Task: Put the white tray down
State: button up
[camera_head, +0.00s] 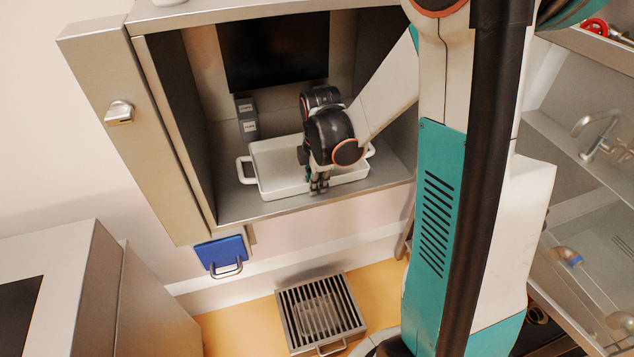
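The white tray (270,188), with a loop handle at each end, is inside the open metal cabinet, at or just over its floor (300,206). It looks roughly level, and I cannot tell whether it rests on the floor or hangs slightly above it. My gripper (319,185) points down at the tray's front rim, right of its middle. The fingertips overlap the rim, but they are small and dark, so I cannot tell whether they are shut on it. My wrist hides part of the tray's inside and back.
The cabinet's left wall (175,120) is close to the tray's left handle. A small grey box (246,118) is on the cabinet's back wall, behind the tray. A blue panel with a handle (221,252) hangs below. A slatted metal grate (320,312) lies on the floor.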

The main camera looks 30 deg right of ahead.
jog(key=shift+o, duration=0.5)
jog(key=shift+r, duration=0.15)
notch_tip(320, 180, up, 12)
jog(key=s+p, duration=0.1)
jog(key=p, duration=0.2)
jog(key=shift+p, duration=0.35)
